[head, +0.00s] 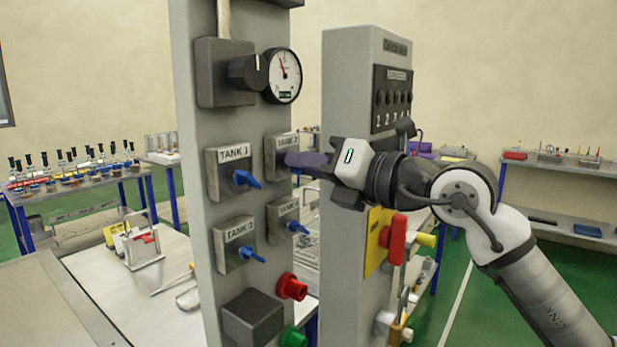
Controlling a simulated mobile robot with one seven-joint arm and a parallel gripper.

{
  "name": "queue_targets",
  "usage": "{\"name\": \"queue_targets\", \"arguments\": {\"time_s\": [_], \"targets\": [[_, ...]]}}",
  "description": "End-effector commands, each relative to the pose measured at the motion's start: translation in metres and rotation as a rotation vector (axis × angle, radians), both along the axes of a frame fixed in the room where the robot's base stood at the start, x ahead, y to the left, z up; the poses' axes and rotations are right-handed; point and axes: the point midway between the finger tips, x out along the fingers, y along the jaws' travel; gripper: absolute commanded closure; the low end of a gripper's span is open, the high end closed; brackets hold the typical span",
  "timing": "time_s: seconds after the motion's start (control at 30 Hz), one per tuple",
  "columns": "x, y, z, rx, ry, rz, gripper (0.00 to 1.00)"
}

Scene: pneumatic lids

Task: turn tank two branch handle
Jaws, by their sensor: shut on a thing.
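The tank two valve box (274,163) is at the upper right of the four boxes on the grey panel (205,170), its label partly legible. My gripper (292,159) comes in from the right, with its dark fingers against the front of this box. The fingers are shut on the tank two branch handle, which they hide; its angle cannot be told. The tank 1 box with its blue handle (247,180) is just to the left. Below are the tank 3 blue handle (251,254) and another blue handle (298,228).
A gauge (284,76) and black knob (249,72) sit above the boxes. Red (291,287) and green (293,338) fittings protrude below. A second grey column (345,250) with a red handle (397,240) stands close behind my gripper. Benches line the room.

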Motion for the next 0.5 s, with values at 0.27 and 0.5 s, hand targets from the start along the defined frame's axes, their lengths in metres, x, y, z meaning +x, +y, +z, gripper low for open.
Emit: {"name": "queue_targets", "arguments": {"time_s": [0.27, 0.5], "targets": [[-0.0002, 0.0004, -0.0062, -0.148, -0.203, 0.001, 1.00], [-0.0003, 0.0004, -0.0048, -0.282, -0.387, 0.002, 1.00]]}}
